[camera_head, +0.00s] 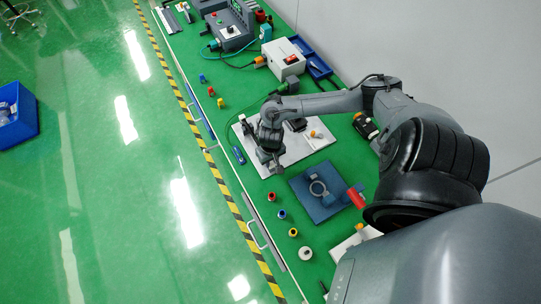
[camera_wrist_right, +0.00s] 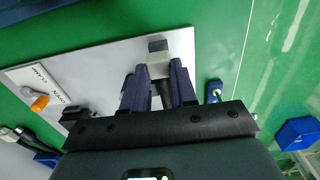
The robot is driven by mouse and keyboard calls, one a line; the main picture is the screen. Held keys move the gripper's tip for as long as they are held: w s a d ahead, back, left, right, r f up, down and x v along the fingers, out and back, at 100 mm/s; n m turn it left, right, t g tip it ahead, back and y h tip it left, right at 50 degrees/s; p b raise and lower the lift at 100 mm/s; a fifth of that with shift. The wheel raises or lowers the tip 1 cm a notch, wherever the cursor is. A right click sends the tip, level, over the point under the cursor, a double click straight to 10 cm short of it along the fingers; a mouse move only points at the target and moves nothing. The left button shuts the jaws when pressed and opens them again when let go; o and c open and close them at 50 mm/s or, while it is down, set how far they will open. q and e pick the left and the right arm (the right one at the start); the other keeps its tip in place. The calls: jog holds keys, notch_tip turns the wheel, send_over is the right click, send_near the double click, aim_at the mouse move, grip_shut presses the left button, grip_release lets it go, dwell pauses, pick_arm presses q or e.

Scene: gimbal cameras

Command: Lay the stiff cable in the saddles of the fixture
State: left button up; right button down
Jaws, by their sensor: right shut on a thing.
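The fixture is a light plate (camera_head: 296,155) on the green bench; its corner with a white label and an orange-tipped knob also shows in the right wrist view (camera_wrist_right: 80,65). My right gripper (camera_head: 272,165) is low over the plate's near-left part. In the right wrist view its two dark fingers (camera_wrist_right: 160,85) are shut on a short dark, rod-like piece (camera_wrist_right: 165,97), seemingly the stiff cable. A pale block with a dark top (camera_wrist_right: 158,58), perhaps a saddle, stands just beyond the fingertips. Most of the cable is hidden by the gripper. My left gripper is not in view.
Several coloured spools, including a red one (camera_head: 271,197), stand along the bench's front edge. A blue-handled tool (camera_head: 239,155) lies beside the plate. A white box (camera_head: 286,60) stands farther back.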

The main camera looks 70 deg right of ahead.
jog(key=shift+f, duration=0.65)
jog(key=c, duration=0.8)
grip_release()
jog(key=shift+r, duration=0.3)
notch_tip(320, 180, up, 9)
jog(key=p, duration=0.3)
jog(key=shift+f, duration=0.1)
jog(key=shift+r, duration=0.7)
